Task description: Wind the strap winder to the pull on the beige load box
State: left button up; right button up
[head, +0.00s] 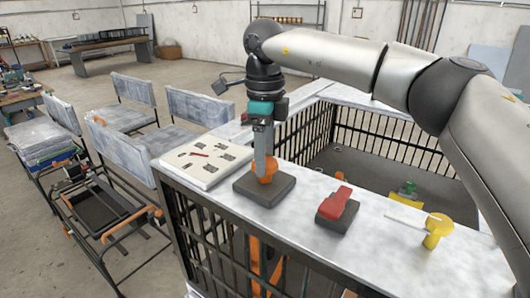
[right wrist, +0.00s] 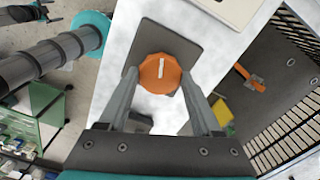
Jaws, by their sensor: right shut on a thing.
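An orange knob (head: 265,168) with a dark square base (head: 264,187) sits on the pale counter; I take it as the strap winder. It also shows in the right wrist view (right wrist: 160,75), with a white mark across its top. My right gripper (head: 264,160) points straight down and is shut on this knob, one finger on each side. A flat off-white panel (head: 190,174) with small dark pictures and a red mark lies left of the base. I cannot tell a beige load box or its strap for sure. My left gripper is not in view.
A red-topped block (head: 338,203) and a yellow knob-like piece (head: 437,231) with a pale rod stand on the counter to the right. Behind the counter is a dark barred enclosure (head: 385,158). Grey chairs (head: 122,153) stand at the left.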

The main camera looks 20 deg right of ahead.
jog(key=m, duration=0.5)
jog(key=shift+m, duration=0.3)
dwell(0.4)
jog(key=o, duration=1.4)
notch_tip(320, 180, up, 15)
jog(key=shift+r+p, duration=0.1)
jog(key=shift+p, duration=0.7)
